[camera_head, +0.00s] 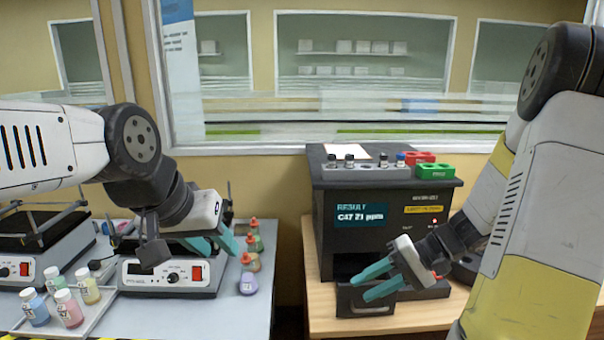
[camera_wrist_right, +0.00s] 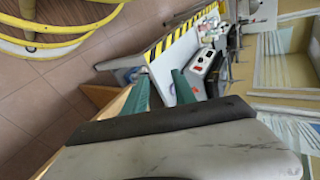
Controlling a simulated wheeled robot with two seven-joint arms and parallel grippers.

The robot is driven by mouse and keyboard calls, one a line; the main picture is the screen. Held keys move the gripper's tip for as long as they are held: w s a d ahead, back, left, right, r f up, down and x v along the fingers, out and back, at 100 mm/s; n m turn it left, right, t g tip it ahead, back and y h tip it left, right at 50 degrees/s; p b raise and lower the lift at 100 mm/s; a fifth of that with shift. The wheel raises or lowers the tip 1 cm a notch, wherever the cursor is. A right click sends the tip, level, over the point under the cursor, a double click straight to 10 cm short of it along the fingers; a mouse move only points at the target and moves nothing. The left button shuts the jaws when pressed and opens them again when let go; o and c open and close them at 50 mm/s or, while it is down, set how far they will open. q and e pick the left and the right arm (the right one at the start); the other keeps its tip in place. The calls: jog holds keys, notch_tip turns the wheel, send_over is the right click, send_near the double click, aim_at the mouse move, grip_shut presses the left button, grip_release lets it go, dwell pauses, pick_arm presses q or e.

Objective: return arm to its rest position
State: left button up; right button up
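My left gripper (camera_head: 217,241) is in the head view above the left table, in front of a hotplate-like device (camera_head: 170,276). Its teal fingers are apart with nothing seen between them. My right gripper (camera_head: 372,280) is in front of the dark analyser (camera_head: 330,255), near its open lower drawer (camera_head: 366,307). Its teal fingers are apart and empty; they also show apart in the right wrist view (camera_wrist_right: 160,92). Whether the fingers touch the drawer cannot be told. The analyser's screen (camera_head: 362,217) reads a result in ppm.
Several capped bottles (camera_head: 68,308) stand on a tray at the left. Squeeze bottles (camera_head: 250,262) stand at the left table's right edge. Vials (camera_head: 350,161) and red and green blocks (camera_head: 435,171) sit on the analyser. A gap separates the two tables. A yellow hose (camera_wrist_right: 75,38) lies near the floor.

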jog(key=s+r+n+t+h, duration=0.1)
jog(key=s+r+h, duration=0.3)
jog(key=r, duration=0.4)
jog(key=s+r+n+t+h, duration=0.1)
jog(key=s+r+t+h, duration=0.3)
jog(key=r, duration=0.5)
jog(key=shift+s+a+n, duration=0.3)
jog(key=shift+s+a, duration=0.05)
jog(key=shift+s, duration=0.2)
